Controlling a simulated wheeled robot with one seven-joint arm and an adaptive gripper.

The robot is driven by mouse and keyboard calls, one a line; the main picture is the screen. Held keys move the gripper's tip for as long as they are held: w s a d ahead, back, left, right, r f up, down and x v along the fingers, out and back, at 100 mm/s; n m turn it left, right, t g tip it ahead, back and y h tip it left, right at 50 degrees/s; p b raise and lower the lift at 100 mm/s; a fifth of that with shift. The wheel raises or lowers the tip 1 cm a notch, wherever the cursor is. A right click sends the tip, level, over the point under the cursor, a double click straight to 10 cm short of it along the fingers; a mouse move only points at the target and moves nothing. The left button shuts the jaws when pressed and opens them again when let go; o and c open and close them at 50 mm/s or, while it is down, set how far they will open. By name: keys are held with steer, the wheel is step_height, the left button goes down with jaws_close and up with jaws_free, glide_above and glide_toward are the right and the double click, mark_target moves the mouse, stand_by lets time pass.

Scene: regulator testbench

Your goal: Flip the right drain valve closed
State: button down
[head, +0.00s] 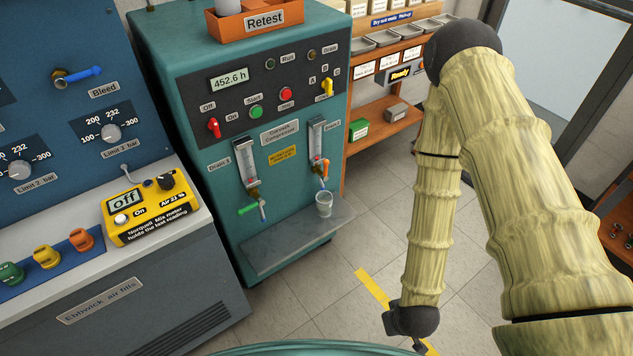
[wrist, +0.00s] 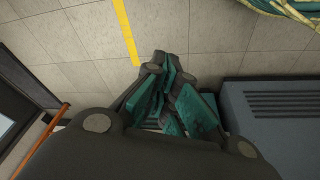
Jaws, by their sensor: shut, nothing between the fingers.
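The right drain valve (head: 324,171) is on the teal compressor cabinet, below the right sight gauge. Its orange handle looks upright, roughly in line with the pipe. The left drain valve (head: 250,208) has a green handle that sticks out sideways to the left. A clear cup (head: 323,204) stands on the cabinet's ledge below the right valve. My gripper (head: 419,346) hangs low over the floor, right of the cabinet and well apart from the valves. Only part of it shows there. In the wrist view my gripper (wrist: 165,68) is shut and empty, pointing at the floor.
The cabinet's grey ledge (head: 290,244) juts out below the valves. A bench with a yellow meter (head: 150,208) stands to the left. Wooden shelves (head: 375,132) stand behind to the right. The tiled floor with a yellow stripe (head: 372,288) is clear in front of the cabinet.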

steer(key=w+a+n+t+b, duration=0.4)
steer(key=w+a+b, duration=0.1)
steer(key=w, duration=0.5)
steer(key=w+a+n+t+b, duration=0.3)
steer(key=w+a+b, duration=0.25)
steer(key=w, duration=0.45)
steer(key=w+a+r+n+t+b, duration=0.8)
steer(key=w+a+r+b, duration=0.1)
steer(key=a+r, duration=0.3)
steer(key=shift+w+r, duration=0.2)
steer(key=shift+r, duration=0.1)
steer(key=b, duration=0.3)
glide_toward(326, 169)
steer(key=w+a, duration=0.5)
steer(key=shift+w+d+r, duration=0.1)
steer(key=shift+w+d, duration=0.9)
steer(key=shift+d, duration=0.05)
